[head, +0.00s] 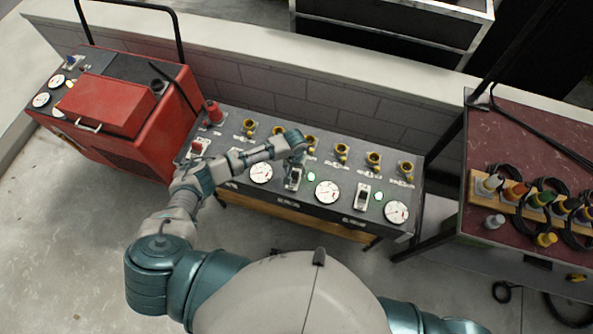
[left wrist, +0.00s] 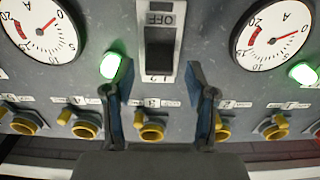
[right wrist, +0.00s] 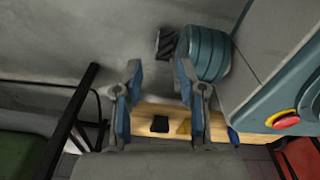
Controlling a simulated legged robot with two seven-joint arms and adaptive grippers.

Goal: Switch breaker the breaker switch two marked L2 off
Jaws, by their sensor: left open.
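The breaker switch (left wrist: 160,45) shows in the left wrist view as a dark rocker in a pale frame, between two round gauges. An upside-down OFF label is at its top; the small mark at its bottom is too unclear to read surely. In the head view a breaker (head: 293,180) lies just below my left gripper (head: 296,152) on the grey panel. In the left wrist view my left gripper (left wrist: 159,80) is open and empty, its fingers on either side of the switch's lower end. Contact cannot be told. My right gripper (right wrist: 158,64) is open and empty, away from the panel.
A lit green lamp (left wrist: 113,65) sits beside the switch, close to one finger. Several yellow sockets (head: 342,150) line the panel's back. Another breaker (head: 363,196) is to the right. A red machine (head: 112,105) stands left, and a cable table (head: 540,130) right.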

